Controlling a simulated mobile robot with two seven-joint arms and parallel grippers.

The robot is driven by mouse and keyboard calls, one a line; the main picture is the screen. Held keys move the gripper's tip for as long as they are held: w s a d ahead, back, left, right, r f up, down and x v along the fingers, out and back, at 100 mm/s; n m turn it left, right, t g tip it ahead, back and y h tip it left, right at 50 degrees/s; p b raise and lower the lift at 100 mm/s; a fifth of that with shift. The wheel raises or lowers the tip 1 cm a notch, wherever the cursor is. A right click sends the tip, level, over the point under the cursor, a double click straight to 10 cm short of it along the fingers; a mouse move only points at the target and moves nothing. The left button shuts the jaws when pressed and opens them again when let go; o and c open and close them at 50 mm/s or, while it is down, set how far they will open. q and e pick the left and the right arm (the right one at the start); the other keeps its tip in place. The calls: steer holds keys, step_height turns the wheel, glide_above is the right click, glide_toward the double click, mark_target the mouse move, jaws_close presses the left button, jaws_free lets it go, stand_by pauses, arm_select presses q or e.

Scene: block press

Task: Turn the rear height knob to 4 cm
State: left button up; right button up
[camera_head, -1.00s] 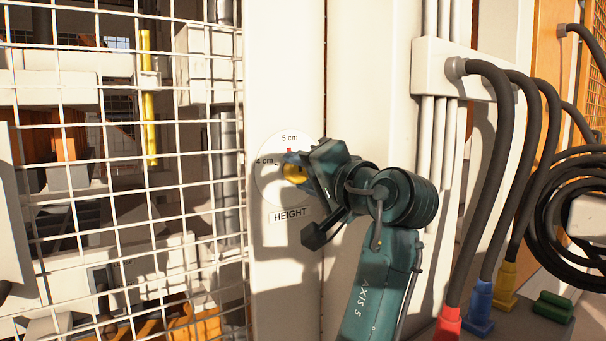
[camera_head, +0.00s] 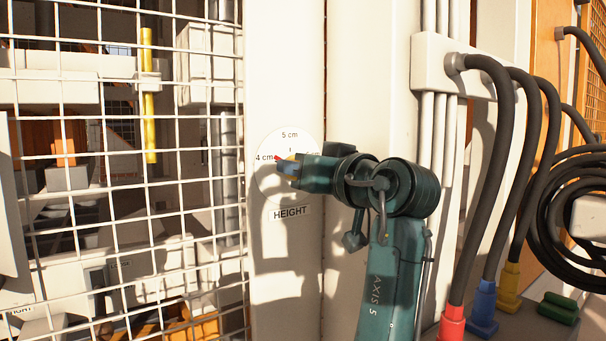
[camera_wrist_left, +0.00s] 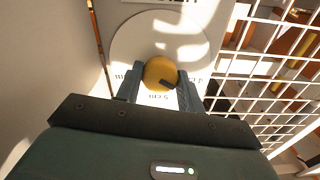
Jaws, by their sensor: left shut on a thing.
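The height knob (camera_wrist_left: 159,72) is round and yellow, in the middle of a white dial (camera_head: 275,190) on a pale upright panel. The dial is marked 4 cm on its left and 5 cm at its top. A red pointer mark (camera_head: 279,158) shows beside the 4 cm label in the head view. A HEIGHT label (camera_head: 291,214) sits under the dial. My left gripper (camera_wrist_left: 160,88) is shut on the knob, one finger on each side. In the head view the gripper hides most of the knob and the dial's right side. My right gripper is out of view.
A white wire mesh guard (camera_head: 120,200) stands left of the panel, with machinery behind it. On the right, thick black cables (camera_head: 492,190) hang from a white box (camera_head: 430,75) to red, blue and yellow plugs. Coiled cable lies at the far right.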

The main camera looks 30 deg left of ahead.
arm_select(q)
steer(key=shift+n, duration=1)
steer(key=o, duration=1)
steer(key=v, duration=1.3)
steer(key=shift+d, duration=0.1)
